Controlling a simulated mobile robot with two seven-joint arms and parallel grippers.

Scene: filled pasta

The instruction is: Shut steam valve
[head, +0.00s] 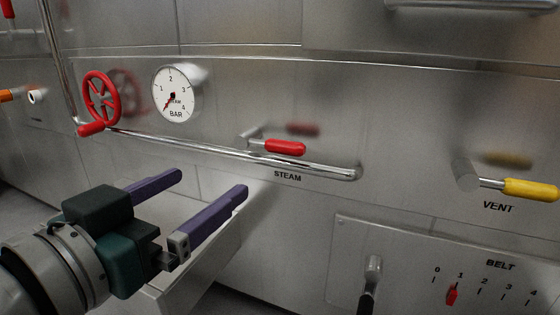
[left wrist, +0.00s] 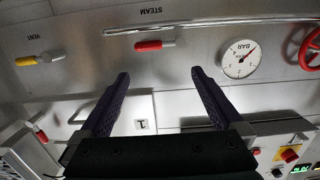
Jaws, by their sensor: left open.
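The steam valve's red lever handle (head: 285,147) sits on a grey stem at the pipe (head: 220,151), above the STEAM label. The handle points right, roughly along the pipe. It also shows in the left wrist view (left wrist: 155,45), where the picture is upside down. My left gripper (head: 210,183) is open and empty, in front of the wall, left of and below the lever. In the left wrist view its fingertips (left wrist: 160,75) spread either side of the lever's line, apart from it. My right gripper is not in view.
A red handwheel (head: 101,98) and a bar gauge (head: 175,93), needle near its low end, are left of the lever. A yellow vent lever (head: 530,189) is at right. A belt selector panel (head: 440,270) is below. A grey ledge (head: 205,245) lies beneath the gripper.

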